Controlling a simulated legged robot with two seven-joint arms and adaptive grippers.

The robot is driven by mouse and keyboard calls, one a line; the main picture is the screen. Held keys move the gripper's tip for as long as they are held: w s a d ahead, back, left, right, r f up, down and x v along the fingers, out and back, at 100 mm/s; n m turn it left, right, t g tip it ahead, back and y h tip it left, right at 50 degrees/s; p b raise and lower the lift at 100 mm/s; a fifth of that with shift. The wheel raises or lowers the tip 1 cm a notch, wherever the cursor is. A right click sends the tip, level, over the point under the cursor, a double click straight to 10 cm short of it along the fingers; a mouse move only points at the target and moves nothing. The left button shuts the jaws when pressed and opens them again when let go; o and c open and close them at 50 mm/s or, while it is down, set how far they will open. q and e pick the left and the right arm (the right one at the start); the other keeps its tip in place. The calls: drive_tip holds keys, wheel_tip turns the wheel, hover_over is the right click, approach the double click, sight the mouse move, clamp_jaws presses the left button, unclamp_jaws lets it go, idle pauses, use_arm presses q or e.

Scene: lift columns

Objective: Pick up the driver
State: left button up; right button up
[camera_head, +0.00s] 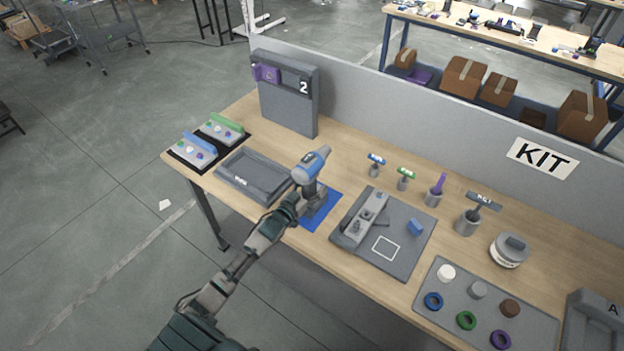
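The driver (311,166) is a blue and grey power tool. It stands upright on a blue mat (326,213) on the wooden table, its body on top and its grip and base below. My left gripper (295,201) is at the driver's lower left side, close to its grip. The gripper and the grip overlap in this view, so I cannot tell whether the fingers touch it, are open or are shut. My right gripper is not in view.
A grey tray (254,176) lies left of the driver, and a grey fixture board (408,246) lies to its right. A grey upright panel (288,98) marked 2 stands behind. Several small tools in holders (433,196) and a mat with rings (447,318) are farther right.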

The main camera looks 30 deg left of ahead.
use_arm(q)
drive_tip(key=shift+a, duration=0.2)
drive_tip(key=c, duration=0.8)
drive_tip(key=shift+a+f, duration=0.15)
drive_tip(key=shift+a, duration=0.1)
clamp_jaws()
drive_tip(key=shift+d, duration=0.1)
drive_tip(key=shift+r, duration=0.25)
